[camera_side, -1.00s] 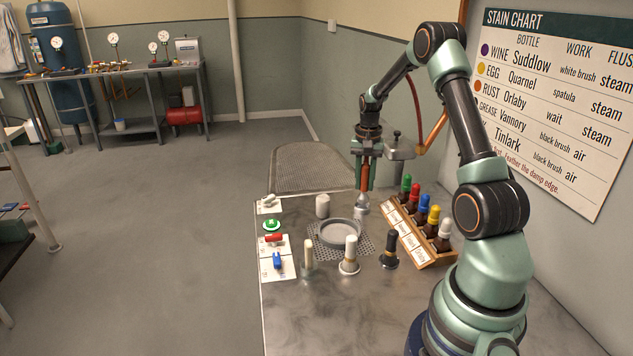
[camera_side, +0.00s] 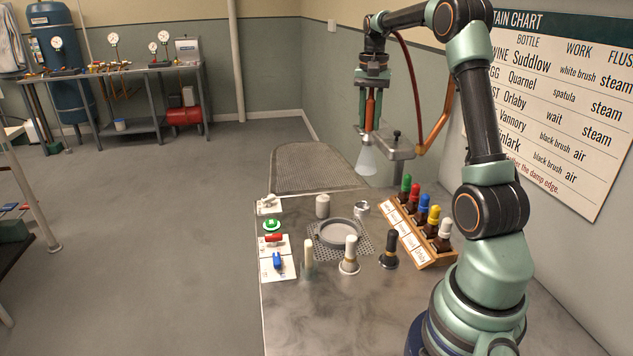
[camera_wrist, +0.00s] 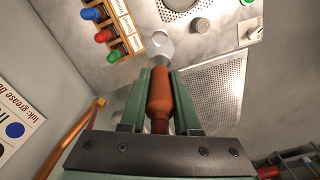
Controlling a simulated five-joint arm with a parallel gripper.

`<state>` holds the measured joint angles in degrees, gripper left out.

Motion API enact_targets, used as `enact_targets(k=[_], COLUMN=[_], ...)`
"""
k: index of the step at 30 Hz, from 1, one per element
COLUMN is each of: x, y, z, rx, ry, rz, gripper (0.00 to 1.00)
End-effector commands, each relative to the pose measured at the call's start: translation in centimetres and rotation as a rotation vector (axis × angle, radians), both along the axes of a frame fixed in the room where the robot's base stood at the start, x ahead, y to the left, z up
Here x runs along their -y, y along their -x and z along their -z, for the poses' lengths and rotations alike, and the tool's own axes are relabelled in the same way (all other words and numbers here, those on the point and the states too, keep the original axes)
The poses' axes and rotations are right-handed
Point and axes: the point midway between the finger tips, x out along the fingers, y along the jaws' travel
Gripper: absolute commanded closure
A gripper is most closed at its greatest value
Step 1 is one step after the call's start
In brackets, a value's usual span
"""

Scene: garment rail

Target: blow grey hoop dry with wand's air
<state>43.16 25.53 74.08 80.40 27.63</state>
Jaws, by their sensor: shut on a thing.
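The grey hoop (camera_side: 340,245) lies flat on a perforated plate (camera_side: 365,243) in the bench top. Its edge also shows at the top of the wrist view (camera_wrist: 181,10). My gripper (camera_side: 369,128) is shut on the wand (camera_side: 370,107), around its orange-brown handle, and holds it upright well above the bench, behind and a little right of the hoop. In the wrist view the handle (camera_wrist: 160,92) sits between the green fingers.
A small metal cup (camera_side: 361,208) stands behind the hoop. A bottle rack (camera_side: 418,238) is to the right. A white brush (camera_side: 350,256), black brush (camera_side: 389,250) and spatula (camera_side: 308,260) stand in front. Red (camera_side: 274,238) and blue (camera_side: 278,261) controls and a green button (camera_side: 271,225) are left.

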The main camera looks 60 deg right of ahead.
Motion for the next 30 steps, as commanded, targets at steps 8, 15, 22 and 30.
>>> enact_targets(k=[8, 15, 22, 30], x=[-0.1, -3.2, -8.9, -13.1], y=[0.0, -0.7, -0.9, 0.0], z=[0.0, 2.3, 6.2, 9.1], rx=[0.0, -0.003, -0.002, 0.0], ry=[0.001, -0.002, -0.002, 0.0], rz=[0.0, -0.006, -0.005, -0.002], gripper=[1.0, 1.0, 1.0, 1.0])
